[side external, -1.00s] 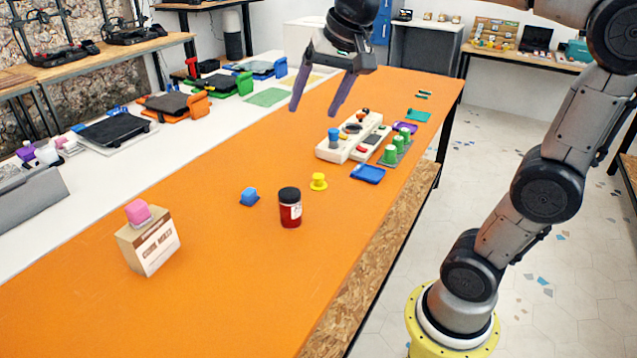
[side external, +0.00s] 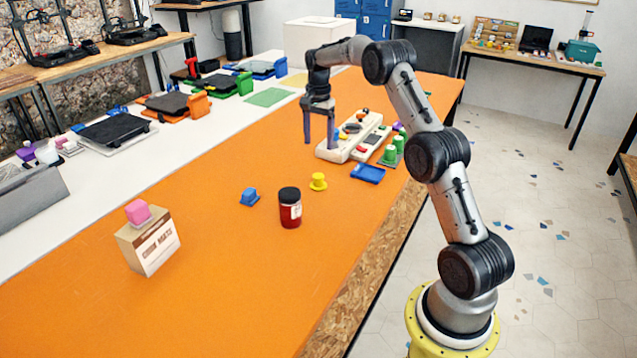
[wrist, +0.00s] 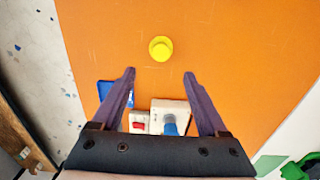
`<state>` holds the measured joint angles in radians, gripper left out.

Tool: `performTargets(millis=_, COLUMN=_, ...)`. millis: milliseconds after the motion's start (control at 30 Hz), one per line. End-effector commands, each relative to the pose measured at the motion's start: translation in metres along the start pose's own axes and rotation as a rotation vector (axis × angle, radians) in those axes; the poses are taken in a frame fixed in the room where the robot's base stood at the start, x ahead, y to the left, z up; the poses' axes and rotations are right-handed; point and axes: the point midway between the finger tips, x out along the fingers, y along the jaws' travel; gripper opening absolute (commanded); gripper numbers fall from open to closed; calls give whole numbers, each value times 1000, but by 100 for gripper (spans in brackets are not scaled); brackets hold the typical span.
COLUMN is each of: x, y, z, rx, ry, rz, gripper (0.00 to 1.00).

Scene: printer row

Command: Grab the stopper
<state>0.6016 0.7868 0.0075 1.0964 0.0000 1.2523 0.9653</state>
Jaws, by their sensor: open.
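A yellow stopper-like piece (side external: 318,181) with a round flange stands on the orange table (side external: 215,265). In the wrist view the yellow piece (wrist: 161,48) lies ahead of the fingertips, roughly centred between them. My gripper (side external: 319,144) is open, fingers pointing down, above the table beside the white panel. Its two purple fingers also show in the wrist view (wrist: 159,73), apart, with nothing held. A blue piece (side external: 249,197) of another shape sits to the left of the yellow one.
A red jar with a black lid (side external: 290,208) stands near the yellow piece. A white panel with knobs (side external: 343,150) and a blue tray (side external: 368,174) lie behind it. A carton with a pink top (side external: 148,240) stands front left. The table's front is mostly clear.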

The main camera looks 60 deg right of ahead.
Motion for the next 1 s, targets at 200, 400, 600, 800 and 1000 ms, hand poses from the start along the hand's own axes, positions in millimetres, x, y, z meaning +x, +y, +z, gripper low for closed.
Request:
performTargets(millis=200, x=31, y=3, z=-2, rx=5, ry=-2, rz=4, gripper=76)
performTargets(millis=400, x=66, y=2, z=-2, rx=5, ry=-1, rz=1, gripper=76)
performTargets(millis=600, x=83, y=2, z=-2, rx=4, ry=0, rz=0, gripper=76)
performTargets(millis=800, x=104, y=0, z=-3, rx=4, ry=-2, rz=2, gripper=76)
performTargets(millis=1000, x=129, y=-2, z=-4, rx=5, ry=1, rz=0, gripper=76)
